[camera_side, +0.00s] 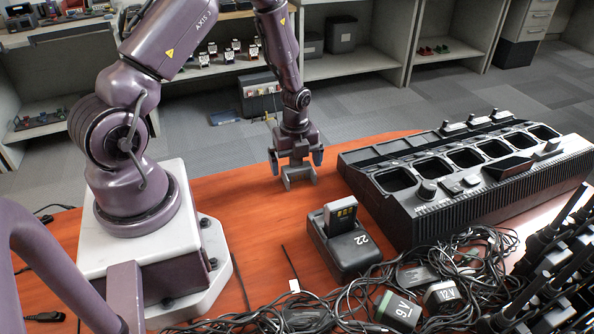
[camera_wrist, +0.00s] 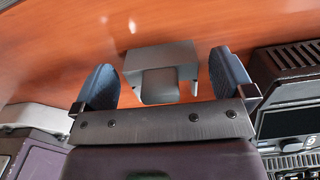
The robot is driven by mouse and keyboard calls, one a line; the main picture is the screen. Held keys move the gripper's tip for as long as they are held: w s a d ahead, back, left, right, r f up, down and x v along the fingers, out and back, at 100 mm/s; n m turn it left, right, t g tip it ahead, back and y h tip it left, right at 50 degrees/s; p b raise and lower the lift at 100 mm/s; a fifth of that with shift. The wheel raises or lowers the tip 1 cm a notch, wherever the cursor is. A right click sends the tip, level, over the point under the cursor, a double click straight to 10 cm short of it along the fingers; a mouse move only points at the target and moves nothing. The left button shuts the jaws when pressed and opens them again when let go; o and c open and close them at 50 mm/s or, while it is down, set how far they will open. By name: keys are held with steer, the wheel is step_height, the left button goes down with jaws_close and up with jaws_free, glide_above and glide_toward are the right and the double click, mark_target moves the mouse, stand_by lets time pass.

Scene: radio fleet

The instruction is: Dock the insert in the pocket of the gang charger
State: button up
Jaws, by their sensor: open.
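The insert (camera_side: 297,173) appears to be the grey block on the orange table, below my gripper (camera_side: 296,160) in the side view. In the wrist view the insert (camera_wrist: 160,56) shows as a flat grey plate with a raised block in its middle. It lies between the two blue-grey fingers of my open gripper (camera_wrist: 163,62), with a gap on each side. The gang charger (camera_side: 455,215) is a long black ribbed housing to the right, with several pockets (camera_side: 396,180) that look empty. Part of the charger also shows at the right in the wrist view (camera_wrist: 285,85).
A small black charger (camera_side: 345,252) marked 22 holds an upright battery (camera_side: 341,214) at front centre. Tangled cables (camera_side: 300,310), loose adapters (camera_side: 398,308) and dark upright radios (camera_side: 560,275) crowd the front right. The orange table (camera_side: 235,210) is clear left of the insert.

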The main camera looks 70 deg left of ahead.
steer(key=c, duration=0.9)
steer(key=shift+r, duration=0.15)
steer(key=shift+r, duration=0.25)
steer(key=r, duration=0.6)
steer(key=w+r, duration=0.1)
steer(key=r, duration=0.2)
steer(key=shift+n, duration=0.3)
steer(key=shift+w+d+r, duration=1)
steer(key=shift+w+d, duration=1.65)
steer(key=shift+w, duration=1.3)
steer(key=shift+w+d+r, duration=1.05)
steer(key=shift+w+d, duration=1.6)
steer(key=shift+w, duration=1.35)
steer(key=shift+w+d+r, duration=1)
steer(key=shift+w+d, duration=1.65)
steer(key=shift+w, duration=1.3)
